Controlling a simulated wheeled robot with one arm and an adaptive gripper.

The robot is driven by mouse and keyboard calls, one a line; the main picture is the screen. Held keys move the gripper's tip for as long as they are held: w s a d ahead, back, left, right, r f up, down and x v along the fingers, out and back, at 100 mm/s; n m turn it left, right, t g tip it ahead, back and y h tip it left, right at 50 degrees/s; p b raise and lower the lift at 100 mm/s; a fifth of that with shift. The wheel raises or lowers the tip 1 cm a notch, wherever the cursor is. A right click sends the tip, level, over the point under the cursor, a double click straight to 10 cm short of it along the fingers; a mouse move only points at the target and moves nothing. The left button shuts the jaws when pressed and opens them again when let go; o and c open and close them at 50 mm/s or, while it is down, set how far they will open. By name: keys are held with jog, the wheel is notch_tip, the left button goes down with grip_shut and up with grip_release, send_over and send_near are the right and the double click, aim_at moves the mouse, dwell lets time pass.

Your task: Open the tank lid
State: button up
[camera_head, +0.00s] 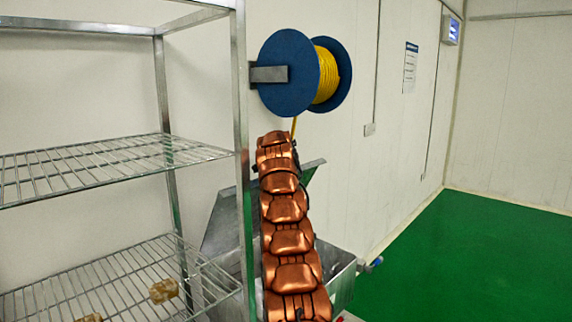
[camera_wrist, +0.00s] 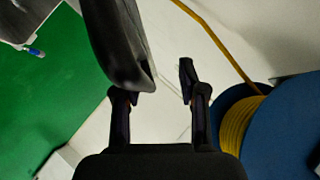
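The metal tank (camera_head: 343,283) stands on the floor behind my copper-coloured arm in the head view. Its grey lid (camera_head: 222,222) appears raised and tilted up, partly hidden by my arm and a rack post. In the head view the gripper is hidden behind my arm.
A wire shelf rack (camera_head: 110,157) stands at the left, close to my arm. A blue reel (camera_head: 285,75) with yellow hose (camera_head: 328,75) is on the wall above; its hose hangs down. Green floor (camera_head: 470,265) at the right is clear.

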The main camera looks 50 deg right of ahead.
jog(key=shift+v, duration=0.9)
jog(key=shift+s+a+r, duration=0.15)
jog(key=shift+a, duration=0.15)
jog(key=shift+v, duration=2.45)
jog(key=shift+d, duration=0.15)
